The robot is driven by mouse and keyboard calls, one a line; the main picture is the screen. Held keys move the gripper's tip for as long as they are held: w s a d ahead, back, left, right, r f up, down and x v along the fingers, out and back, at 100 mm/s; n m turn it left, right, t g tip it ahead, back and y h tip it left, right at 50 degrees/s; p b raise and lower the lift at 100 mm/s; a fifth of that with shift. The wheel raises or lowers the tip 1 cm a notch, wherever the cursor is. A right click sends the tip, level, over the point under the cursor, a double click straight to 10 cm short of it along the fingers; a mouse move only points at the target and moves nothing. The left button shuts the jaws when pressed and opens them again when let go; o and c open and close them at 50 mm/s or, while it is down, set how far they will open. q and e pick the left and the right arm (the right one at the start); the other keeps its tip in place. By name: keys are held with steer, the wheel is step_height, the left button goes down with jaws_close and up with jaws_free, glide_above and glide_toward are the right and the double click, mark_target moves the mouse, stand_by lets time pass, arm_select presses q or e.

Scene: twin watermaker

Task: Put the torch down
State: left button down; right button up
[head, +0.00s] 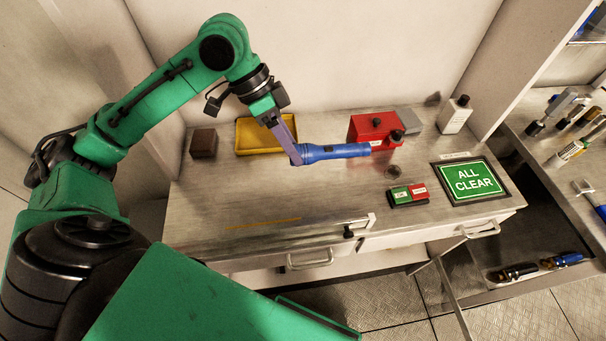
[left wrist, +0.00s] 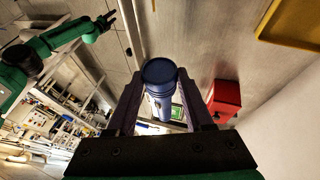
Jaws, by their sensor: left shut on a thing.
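The torch (head: 335,152) is a blue cylinder. My left gripper (head: 297,153) is shut on it near its left end and holds it roughly level over the grey worktop (head: 240,195), its far end pointing right toward the red box. In the left wrist view the torch (left wrist: 160,85) sits between the two fingers, its round end toward the camera. How high it is above the worktop is hard to tell. My right gripper does not show in the head view; a dark gripper (left wrist: 103,22) on a green arm shows at the upper left of the left wrist view, its jaws unclear.
A yellow tray (head: 243,137), a brown block (head: 203,143), a red box (head: 365,127) and a white bottle (head: 454,115) stand along the back. A red-green button box (head: 408,195) and an "ALL CLEAR" panel (head: 468,181) lie at right. The worktop's front left is mostly clear.

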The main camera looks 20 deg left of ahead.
arm_select(q)
steer(key=f, duration=1.4)
steer(key=shift+w+a+f+p, duration=0.1)
steer(key=shift+w+f+p, duration=0.15)
steer(key=shift+p, duration=0.05)
steer(key=shift+c, duration=1.4)
jaws_free()
steer(key=b+v, duration=0.1)
steer(key=v, duration=1.1)
steer(key=shift+f, duration=0.1)
